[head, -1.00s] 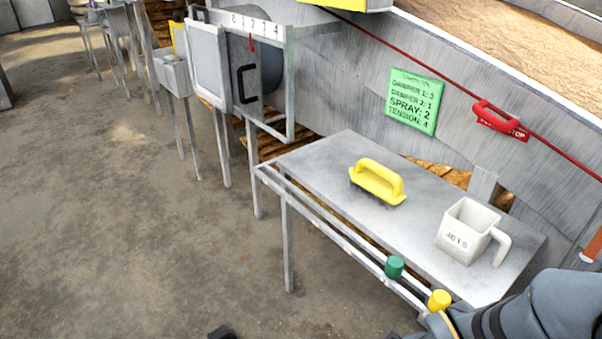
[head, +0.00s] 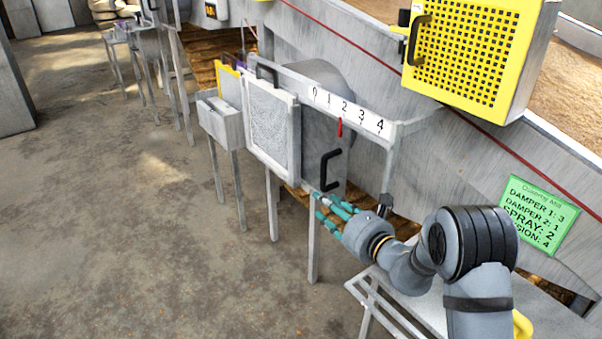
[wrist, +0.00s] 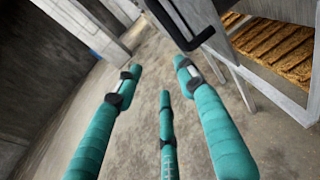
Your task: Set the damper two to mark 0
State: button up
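A grey sliding plate with a black handle (head: 328,170) hangs in a metal frame in the head view. No damper name is readable on it. Its red pointer (head: 340,127) hangs below the white scale (head: 353,112), marked 0 to 4, close to mark 2. My gripper (head: 328,211) has teal fingers and is just below the handle, apart from it. In the wrist view my gripper (wrist: 163,85) has its fingers spread, with nothing between them. A black handle (wrist: 180,22) shows at the top of that view, beyond the fingertips.
A pale panel (head: 271,130) stands left of the plate. A frame post (head: 388,170) stands right of it. A yellow perforated guard (head: 470,55) is above right. A green sign (head: 540,213) lists damper settings. A metal table (head: 375,290) lies below my arm. Open floor lies left.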

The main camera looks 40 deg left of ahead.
aim_at(323, 169)
jog(key=w+d+r+m+t+y, duration=0.1)
jog(key=w+d+r+m+t, duration=0.15)
jog(key=r, duration=0.25)
jog(key=shift+n, duration=0.35)
jog(key=x, duration=1.1)
jog(key=shift+a+f, duration=0.15)
jog(key=shift+f, duration=0.1)
jog(key=shift+c, duration=0.4)
grip_shut()
